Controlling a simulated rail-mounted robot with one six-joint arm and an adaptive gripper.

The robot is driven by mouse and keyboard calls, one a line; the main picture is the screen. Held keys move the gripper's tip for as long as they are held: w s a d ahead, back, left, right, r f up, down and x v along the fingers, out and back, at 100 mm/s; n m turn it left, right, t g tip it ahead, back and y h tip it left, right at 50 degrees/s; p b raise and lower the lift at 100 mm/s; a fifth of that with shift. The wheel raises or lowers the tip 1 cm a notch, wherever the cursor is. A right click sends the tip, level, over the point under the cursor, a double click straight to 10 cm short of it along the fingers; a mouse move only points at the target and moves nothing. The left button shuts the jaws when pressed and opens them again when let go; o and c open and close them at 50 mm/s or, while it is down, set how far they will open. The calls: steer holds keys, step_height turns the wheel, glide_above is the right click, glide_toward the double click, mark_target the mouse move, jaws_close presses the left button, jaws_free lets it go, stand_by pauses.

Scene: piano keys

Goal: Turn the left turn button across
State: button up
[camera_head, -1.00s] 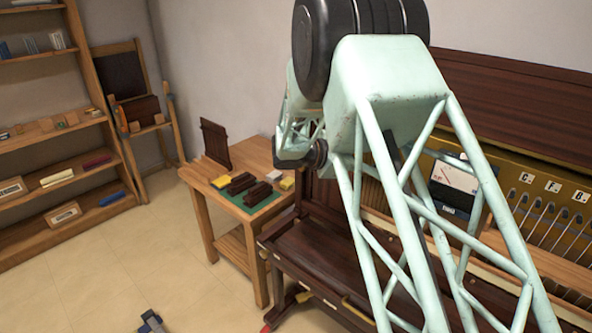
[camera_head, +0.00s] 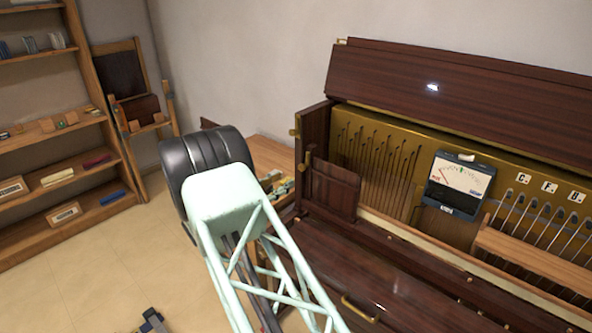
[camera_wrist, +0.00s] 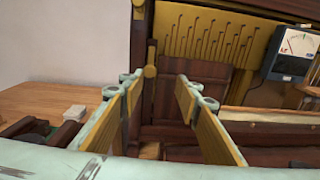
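The left turn button (camera_wrist: 150,58) is a small brass bar with a round end, at the left end of the piano case. It stands upright in the wrist view, beside a dark wood panel (camera_wrist: 212,76). In the head view the button (camera_head: 307,159) shows small at the panel's left edge (camera_head: 335,188). My gripper (camera_wrist: 160,86) is open and empty. Its yellow-padded fingers point toward the button, which appears between and just above the fingertips. I see no contact. In the head view my arm hides the gripper.
A meter (camera_head: 458,184) stands before the brass plate with strings and pins. A raised dark lid (camera_head: 460,95) is above. A wooden side table (camera_wrist: 50,101) with small items is at left. Another brass fitting (camera_head: 296,130) sits higher on the case's left end.

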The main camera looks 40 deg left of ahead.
mark_target(300, 168)
steer(key=shift+s+a+f+n+y, duration=0.2)
steer(key=shift+s+a+f, duration=0.1)
steer(key=shift+s+a, duration=0.2)
steer(key=shift+s+a+f+n+y, duration=0.1)
steer(key=shift+s+a+f+n, duration=0.15)
steer(key=shift+s+a, duration=0.25)
steer(key=shift+w+d, duration=0.1)
steer(key=shift+w, duration=6.8)
steer(key=c, duration=0.9)
steer(key=shift+o, duration=0.2)
